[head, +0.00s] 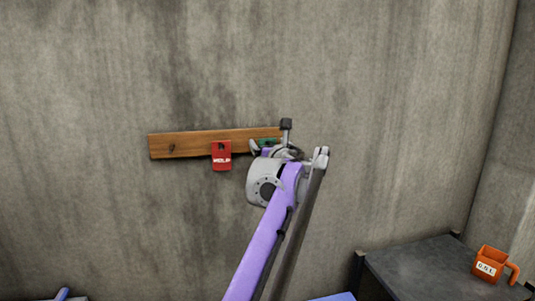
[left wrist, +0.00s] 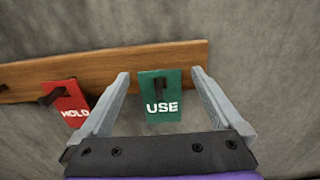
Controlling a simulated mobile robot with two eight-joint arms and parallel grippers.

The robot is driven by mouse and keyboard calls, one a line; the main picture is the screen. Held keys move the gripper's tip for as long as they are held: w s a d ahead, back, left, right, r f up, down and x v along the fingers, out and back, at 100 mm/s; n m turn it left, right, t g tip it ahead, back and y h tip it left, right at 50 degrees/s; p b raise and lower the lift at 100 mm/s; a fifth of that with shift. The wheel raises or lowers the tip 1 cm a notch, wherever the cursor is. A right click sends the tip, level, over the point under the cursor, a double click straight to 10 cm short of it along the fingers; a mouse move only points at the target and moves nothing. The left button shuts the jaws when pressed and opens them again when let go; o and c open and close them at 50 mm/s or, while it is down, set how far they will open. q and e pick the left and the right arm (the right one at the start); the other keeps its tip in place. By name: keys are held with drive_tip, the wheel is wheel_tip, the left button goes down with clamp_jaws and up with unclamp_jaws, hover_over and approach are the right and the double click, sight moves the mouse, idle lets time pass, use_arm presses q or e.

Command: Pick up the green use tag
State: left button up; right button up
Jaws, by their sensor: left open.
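The green USE tag (left wrist: 160,97) hangs from a dark peg on a wooden board fixed to the wall. In the left wrist view it sits between the two open fingers of my left gripper (left wrist: 161,92), with gaps on both sides. In the head view only a sliver of the green tag (head: 268,142) shows, the rest hidden behind my left gripper (head: 268,146). My right gripper is in neither view.
A red HOLD tag (left wrist: 70,104) hangs left of the green tag on the wooden board (head: 180,145). It is close to my left finger. A dark table (head: 420,267) with an orange mug (head: 488,264) stands at the lower right. The wall is otherwise bare.

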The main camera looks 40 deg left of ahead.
use_arm(q)
drive_tip(key=shift+s+d, duration=0.1)
drive_tip(key=c, duration=1.4)
